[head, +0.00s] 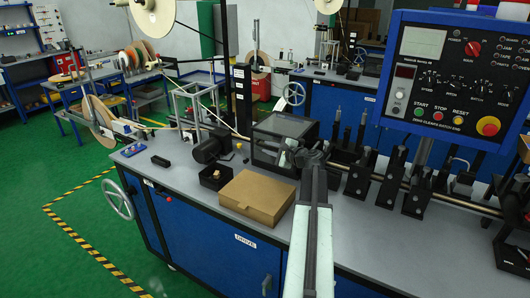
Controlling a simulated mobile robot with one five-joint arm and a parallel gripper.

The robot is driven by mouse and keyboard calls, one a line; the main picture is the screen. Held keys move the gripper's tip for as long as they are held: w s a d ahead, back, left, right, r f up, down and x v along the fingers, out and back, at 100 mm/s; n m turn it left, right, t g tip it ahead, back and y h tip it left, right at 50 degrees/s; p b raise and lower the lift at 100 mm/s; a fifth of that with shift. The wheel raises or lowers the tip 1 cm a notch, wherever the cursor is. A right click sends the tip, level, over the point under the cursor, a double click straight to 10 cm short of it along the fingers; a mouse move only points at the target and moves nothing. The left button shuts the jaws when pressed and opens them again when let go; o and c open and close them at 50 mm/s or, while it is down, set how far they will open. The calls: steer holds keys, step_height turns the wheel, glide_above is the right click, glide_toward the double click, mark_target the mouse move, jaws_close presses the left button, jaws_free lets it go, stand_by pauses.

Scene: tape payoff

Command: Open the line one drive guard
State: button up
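The drive guard (281,128) looks like a dark-framed box with see-through panels on the grey bench top, in the middle of the head view. Its top panel looks down and closed. A "DRIVE" label (245,241) is on the blue cabinet front below the bench top. My arm reaches up from the bottom of the picture, and my gripper (308,157) is at the guard's front right corner. It overlaps that corner in the picture; I cannot tell whether it touches. The fingers are small and dark, and their opening cannot be made out. The guard's right side is partly hidden behind my gripper.
A cardboard box (256,196) lies in front of the guard, left of my arm. A dark motor (207,148) stands left of the guard. Black roller stands (360,175) on a shaft stand to the right. A blue control panel (452,80) hangs at upper right.

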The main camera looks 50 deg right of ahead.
steer(key=shift+w+f, duration=0.1)
steer(key=shift+w, duration=0.35)
jaws_close()
stand_by(1.0)
